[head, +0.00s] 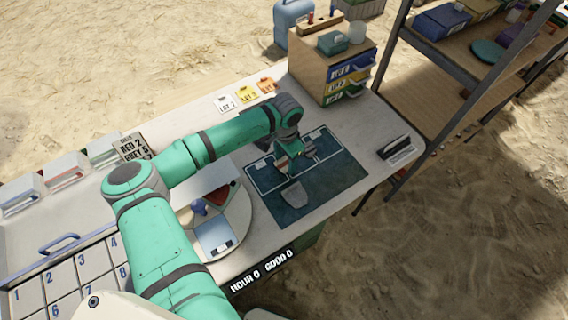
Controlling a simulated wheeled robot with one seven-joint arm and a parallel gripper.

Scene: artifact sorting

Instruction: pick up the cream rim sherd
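A teal mat (339,181) with white outlines lies on the right part of the worktable. A pale greyish piece (294,194) with a rounded lower edge lies on it, near the mat's middle-left. It may be the cream rim sherd; its rim and exact colour are too small to make out. My gripper (293,168) points down over the mat, just above the pale piece in the picture. I cannot tell whether they touch. The fingertips are small and partly hidden by my wrist, so their opening is unclear.
A round turntable (238,232) with a pale blue tray (215,238) stands left of the mat. A drawer cabinet (322,78) stands behind. Lot cards (245,95) lie at the back edge. A dark device (395,148) sits at right, beside a metal shelf (440,65).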

